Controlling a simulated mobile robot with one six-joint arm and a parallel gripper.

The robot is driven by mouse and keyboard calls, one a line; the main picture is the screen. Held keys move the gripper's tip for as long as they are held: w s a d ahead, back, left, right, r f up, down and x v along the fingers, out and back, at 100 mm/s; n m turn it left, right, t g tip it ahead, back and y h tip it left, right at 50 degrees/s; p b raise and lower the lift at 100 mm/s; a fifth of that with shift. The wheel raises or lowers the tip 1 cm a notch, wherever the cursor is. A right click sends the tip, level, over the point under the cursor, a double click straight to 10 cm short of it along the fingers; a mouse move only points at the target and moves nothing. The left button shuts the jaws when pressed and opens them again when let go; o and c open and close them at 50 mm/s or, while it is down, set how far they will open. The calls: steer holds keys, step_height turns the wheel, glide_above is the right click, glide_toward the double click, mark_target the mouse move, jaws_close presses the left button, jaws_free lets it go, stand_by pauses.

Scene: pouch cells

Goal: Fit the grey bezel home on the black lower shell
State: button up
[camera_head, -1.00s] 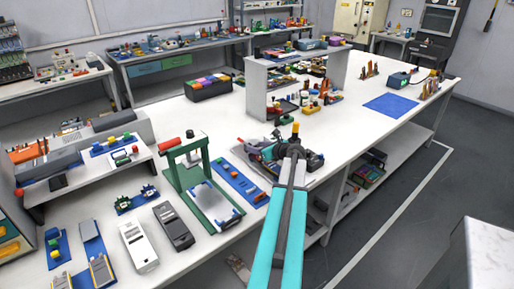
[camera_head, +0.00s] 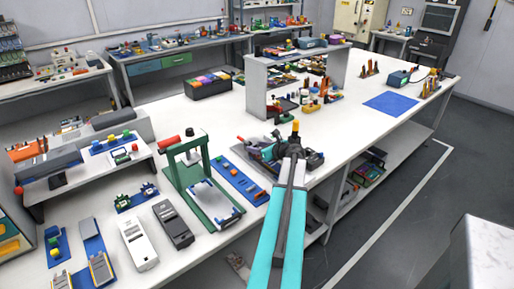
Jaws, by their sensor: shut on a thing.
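My gripper (camera_head: 295,134) is at the far end of my turquoise and grey arm, over the right part of the long white bench. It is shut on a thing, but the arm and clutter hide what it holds. Dark and grey parts lie around and below it and overlap in the view, so I cannot tell the grey bezel from the black lower shell there. A dark grey, flat device (camera_head: 173,224) lies at the front left of the bench. I cannot tell whether it belongs to the task.
A green press frame (camera_head: 176,174) stands left of my arm, with a blue strip (camera_head: 240,181) of small parts beside it. A white device (camera_head: 138,244) lies at the front left. A white shelf (camera_head: 257,90) stands behind my gripper. A blue mat (camera_head: 390,104) lies clear at the right.

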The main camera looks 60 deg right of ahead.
steer(key=shift+f, duration=0.55)
steer(key=o, duration=1.1)
steer(key=b+v, duration=0.2)
steer(key=v, duration=1.2)
